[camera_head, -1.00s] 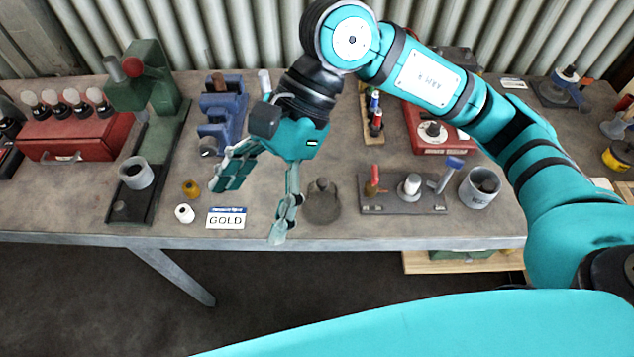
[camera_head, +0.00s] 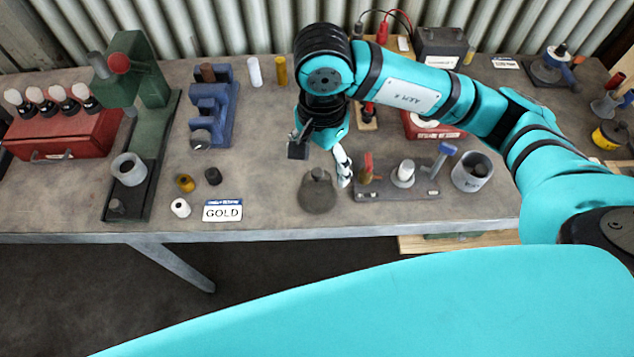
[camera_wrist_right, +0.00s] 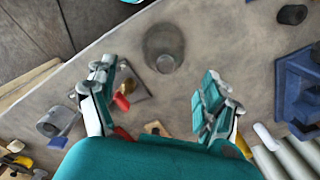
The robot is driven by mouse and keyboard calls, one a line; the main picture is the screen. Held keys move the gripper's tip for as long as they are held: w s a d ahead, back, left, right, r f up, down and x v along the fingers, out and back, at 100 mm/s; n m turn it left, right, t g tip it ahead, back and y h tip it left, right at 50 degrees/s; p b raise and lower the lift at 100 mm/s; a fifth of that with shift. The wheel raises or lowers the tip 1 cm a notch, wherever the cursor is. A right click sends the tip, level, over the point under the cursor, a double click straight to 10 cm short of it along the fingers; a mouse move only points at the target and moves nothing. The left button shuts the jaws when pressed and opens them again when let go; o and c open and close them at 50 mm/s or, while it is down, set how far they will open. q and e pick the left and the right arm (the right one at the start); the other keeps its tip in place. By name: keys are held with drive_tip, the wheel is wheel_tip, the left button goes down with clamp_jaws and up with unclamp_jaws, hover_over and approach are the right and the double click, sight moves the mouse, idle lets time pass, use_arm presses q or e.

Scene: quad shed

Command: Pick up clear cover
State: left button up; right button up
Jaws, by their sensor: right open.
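The clear cover (camera_head: 318,194) looks like a grey see-through round piece with a small knob, standing on the bench near its front edge. It also shows in the right wrist view (camera_wrist_right: 163,47) as a glassy round shape, just beyond and between the fingertips. My right gripper (camera_head: 320,160) is open and points down, just behind the cover in the head view. In the right wrist view my right gripper (camera_wrist_right: 157,82) has its fingers wide apart with nothing between them. I cannot tell its exact height above the bench. My left gripper is not in view.
A base (camera_head: 395,190) with red, white and blue-topped fittings stands close right of the cover. A grey cup (camera_head: 472,171) is beyond it. A GOLD card (camera_head: 222,211), small cylinders and a blue fixture (camera_head: 212,105) lie left. The bench is clear immediately left of the cover.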

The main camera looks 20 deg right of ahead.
sight(317, 171)
drive_tip(key=shift+f, duration=0.7)
drive_tip(key=f+p, duration=0.1)
drive_tip(key=f, duration=0.1)
drive_tip(key=f+p, duration=0.1)
drive_tip(key=f, duration=0.1)
drive_tip(key=shift+w+a+f+p, duration=0.1)
drive_tip(key=shift+w+a+p, duration=0.05)
drive_tip(key=shift+a+p, duration=0.15)
drive_tip(key=shift+f, duration=0.55)
drive_tip(key=c, duration=1.1)
drive_tip(key=shift+r, duration=0.1)
drive_tip(key=shift+c, duration=0.2)
